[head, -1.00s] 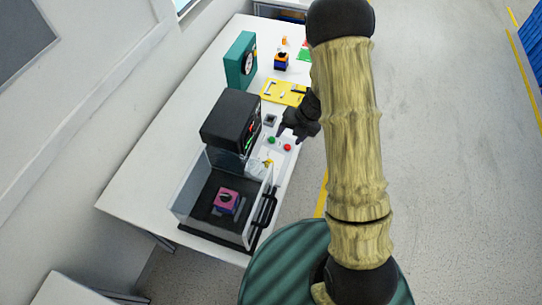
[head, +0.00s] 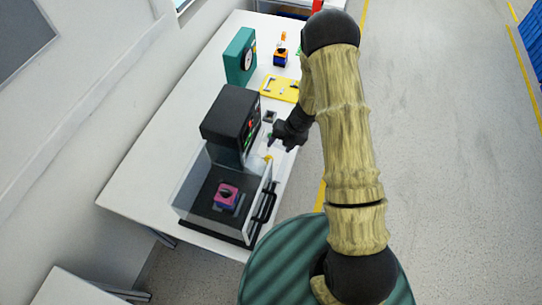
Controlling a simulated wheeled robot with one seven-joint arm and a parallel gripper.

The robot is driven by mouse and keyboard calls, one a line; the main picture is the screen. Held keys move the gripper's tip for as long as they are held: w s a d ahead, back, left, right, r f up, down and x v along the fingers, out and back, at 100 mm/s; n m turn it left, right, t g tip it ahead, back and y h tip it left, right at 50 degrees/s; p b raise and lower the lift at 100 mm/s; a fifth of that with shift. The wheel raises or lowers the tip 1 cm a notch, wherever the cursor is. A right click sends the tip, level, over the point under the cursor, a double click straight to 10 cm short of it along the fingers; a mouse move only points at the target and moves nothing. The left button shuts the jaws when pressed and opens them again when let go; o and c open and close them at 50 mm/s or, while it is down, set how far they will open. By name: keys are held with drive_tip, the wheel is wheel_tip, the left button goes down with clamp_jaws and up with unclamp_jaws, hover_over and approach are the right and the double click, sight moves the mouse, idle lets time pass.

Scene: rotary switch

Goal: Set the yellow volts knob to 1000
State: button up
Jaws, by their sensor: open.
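A small yellow knob (head: 268,158) shows on the right side of the machine, on a pale panel along the table's near edge. Its scale and pointer are too small to read. My gripper (head: 279,146) is open and empty, with its dark fingers pointing down over the panel, just above the knob in the picture. The fingers look apart from the knob, but their height over the panel is hard to tell. The gripper hides most of the panel's buttons.
A black machine head (head: 230,118) stands behind a clear-walled enclosure (head: 190,190) holding a pink block (head: 226,196). Black handles (head: 264,205) stick out at its right.

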sight(271, 157)
drive_tip(key=p+x, duration=0.1)
drive_tip(key=x, duration=0.8)
drive_tip(key=shift+a+f, duration=0.1)
drive_tip(key=shift+f, duration=0.2)
drive_tip(key=c, duration=1)
